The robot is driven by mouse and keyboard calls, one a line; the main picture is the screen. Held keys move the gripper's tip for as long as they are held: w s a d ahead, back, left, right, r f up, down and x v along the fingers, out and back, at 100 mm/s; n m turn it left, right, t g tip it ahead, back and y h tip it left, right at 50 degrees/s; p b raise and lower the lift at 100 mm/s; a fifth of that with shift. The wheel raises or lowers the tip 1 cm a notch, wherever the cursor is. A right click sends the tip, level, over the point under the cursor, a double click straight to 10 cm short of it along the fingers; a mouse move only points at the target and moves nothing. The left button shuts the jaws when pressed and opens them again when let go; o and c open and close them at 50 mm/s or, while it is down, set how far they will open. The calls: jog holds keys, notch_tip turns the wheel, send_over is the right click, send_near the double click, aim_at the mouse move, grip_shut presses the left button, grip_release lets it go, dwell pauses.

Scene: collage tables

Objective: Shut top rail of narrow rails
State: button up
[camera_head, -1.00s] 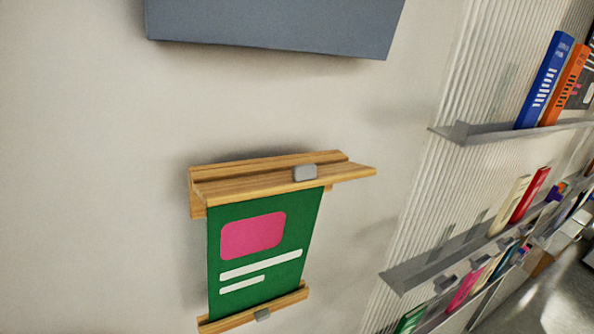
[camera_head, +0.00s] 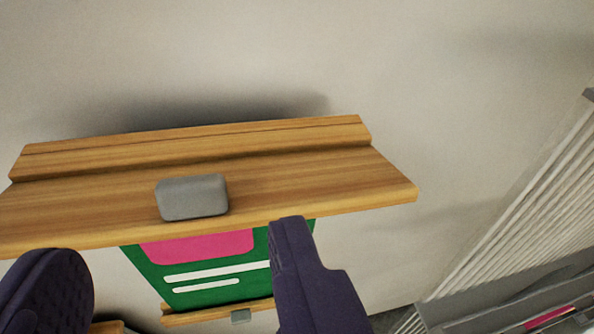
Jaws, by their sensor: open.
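The wooden top rail (camera_head: 300,174) is on the wall, close to the camera. Its front board tilts outward from the strip against the wall. A grey block-shaped tab (camera_head: 192,197) sits on the front board, left of the middle. A green poster with a pink patch (camera_head: 250,268) hangs below it. A wooden bottom rail (camera_head: 205,314) with a small grey tab shows lower down. My gripper (camera_head: 170,255) is open, its two dark purple fingers apart at the rail's front edge. The grey tab appears above the gap between them, and nothing is between the fingers.
The pale wall above and to the right of the rail is clear. A ribbed white panel (camera_head: 530,215) stands at the right, with a grey shelf (camera_head: 500,300) at its lower right holding a pink item.

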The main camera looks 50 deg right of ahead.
aim_at(188, 189)
jog(key=x, duration=0.4)
jog(key=shift+w+d+f+b, duration=0.2)
jog(key=shift+w+f+b, duration=0.05)
jog(key=shift+w+b, duration=0.05)
jog(key=shift+w+d+f, duration=0.15)
jog(key=shift+w, duration=0.35)
jog(key=shift+c, duration=0.4)
grip_shut()
